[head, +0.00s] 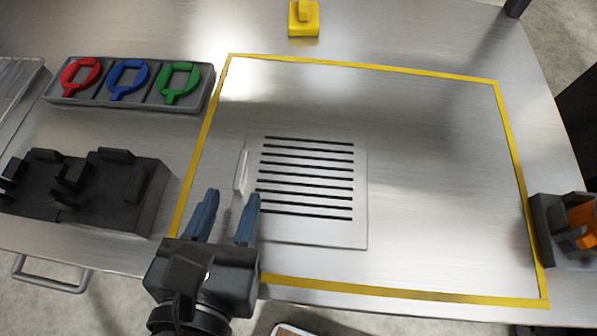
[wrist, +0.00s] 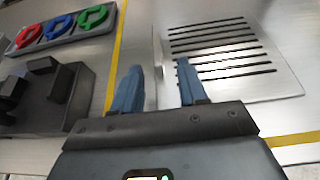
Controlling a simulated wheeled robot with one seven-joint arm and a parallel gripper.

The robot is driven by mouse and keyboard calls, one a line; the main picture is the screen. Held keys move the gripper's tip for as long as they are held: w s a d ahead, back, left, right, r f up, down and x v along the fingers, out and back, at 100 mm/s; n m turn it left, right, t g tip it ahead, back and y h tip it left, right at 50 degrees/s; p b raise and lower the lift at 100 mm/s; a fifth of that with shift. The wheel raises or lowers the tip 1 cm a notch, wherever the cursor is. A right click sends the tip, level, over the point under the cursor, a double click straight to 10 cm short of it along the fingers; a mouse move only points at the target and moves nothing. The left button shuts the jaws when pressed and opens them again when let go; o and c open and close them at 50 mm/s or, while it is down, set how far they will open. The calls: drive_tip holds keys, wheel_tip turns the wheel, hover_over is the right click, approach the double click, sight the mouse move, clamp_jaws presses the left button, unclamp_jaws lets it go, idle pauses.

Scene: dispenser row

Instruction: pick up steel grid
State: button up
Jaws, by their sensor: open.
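The steel grid (head: 310,232) is a flat, square, silvery plate with several black slots. It lies inside the yellow outline on the metal table, with a small raised handle (head: 241,172) along its left edge. My gripper (head: 226,196) is open and empty, its two blue fingers pointing away at the grid's lower left, just short of the handle. In the head view the right finger overlaps the grid's left edge. In the wrist view the grid (wrist: 240,85) is at the upper right, beyond the right finger; I cannot tell the gripper's height above the table.
A grey tray (head: 57,101) holds red, blue and green rings at the upper left. A black fixture block (head: 150,205) stands left of my gripper. A yellow block (head: 303,20) is at the back, and a dark holder with an orange part (head: 582,225) at the right. The outlined area's right half is clear.

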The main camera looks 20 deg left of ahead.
sight(239, 177)
drive_tip(key=shift+x, duration=2.35)
drive_tip(key=shift+a+r, duration=0.15)
drive_tip(key=shift+r, duration=0.05)
drive_tip(key=shift+c, duration=0.3)
clamp_jaws()
